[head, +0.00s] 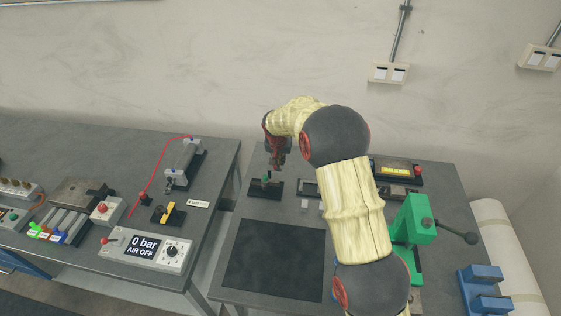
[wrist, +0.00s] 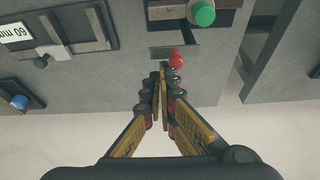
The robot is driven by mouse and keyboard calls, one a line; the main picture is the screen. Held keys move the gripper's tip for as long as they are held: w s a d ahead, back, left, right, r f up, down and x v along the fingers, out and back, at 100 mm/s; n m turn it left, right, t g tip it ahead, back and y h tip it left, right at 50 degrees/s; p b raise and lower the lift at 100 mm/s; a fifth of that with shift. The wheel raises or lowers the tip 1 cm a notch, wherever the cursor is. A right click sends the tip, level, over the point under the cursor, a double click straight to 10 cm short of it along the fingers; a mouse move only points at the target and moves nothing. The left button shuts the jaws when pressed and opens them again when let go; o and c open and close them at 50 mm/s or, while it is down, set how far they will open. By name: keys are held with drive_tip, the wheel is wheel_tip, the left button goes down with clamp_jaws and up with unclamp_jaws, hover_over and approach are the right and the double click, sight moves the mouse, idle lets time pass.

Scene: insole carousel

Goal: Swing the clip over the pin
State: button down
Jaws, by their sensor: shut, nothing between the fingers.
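My gripper (wrist: 164,72) is shut and empty, its fingertips together in the wrist view. A small red knob (wrist: 177,59) shows just beyond the tips; I cannot tell if they touch it. A dark strip (wrist: 175,50) lies by the knob. A green round knob (wrist: 204,13) stands on a dark fixture at the top edge, apart from the fingers. In the head view my gripper (head: 275,164) is low over a small black base (head: 265,190) with a green part (head: 267,178). I cannot tell clearly which parts are the clip and the pin.
The wrist view shows a holder marked 60 mm (wrist: 60,33) and a blue knob (wrist: 19,102). In the head view, a green press (head: 413,220) stands right of my arm, a dark mat (head: 275,260) lies in front, and an air control box (head: 145,249) sits left.

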sight(278, 170)
drive_tip(key=shift+s+d+f+m+h+b, duration=0.1)
drive_tip(key=shift+s+m+h+b, duration=0.25)
drive_tip(key=shift+m+b, duration=0.55)
drive_tip(key=m+b, duration=0.1)
drive_tip(key=s+m+b, duration=0.1)
drive_tip(key=m, duration=0.1)
drive_tip(key=shift+s+f+g+h+b, duration=0.1)
drive_tip(key=shift+s+g+h+b, duration=0.1)
drive_tip(key=shift+g+h+b, duration=0.2)
drive_tip(key=s+m, duration=0.1)
drive_tip(key=m, duration=0.1)
drive_tip(key=s+a+m+g+h, duration=0.1)
drive_tip(key=m, duration=0.2)
drive_tip(key=s+m+g, duration=0.1)
drive_tip(key=m, duration=0.2)
drive_tip(key=shift+a+r+h+b, duration=0.2)
drive_tip(key=shift+h+b, duration=0.05)
drive_tip(key=shift+b, duration=0.15)
drive_tip(key=m, duration=0.1)
drive_tip(key=m+g, duration=0.1)
drive_tip(key=shift+s+a+m+p, duration=0.4)
drive_tip(key=shift+s+a+m+g+p, duration=0.15)
drive_tip(key=shift+a+m+g+p, duration=0.1)
drive_tip(key=shift+m, duration=0.4)
drive_tip(key=shift+s+a+m+g+p, duration=0.15)
drive_tip(key=shift+a+m+g, duration=0.1)
drive_tip(key=shift+m, duration=0.4)
drive_tip(key=shift+w, duration=0.1)
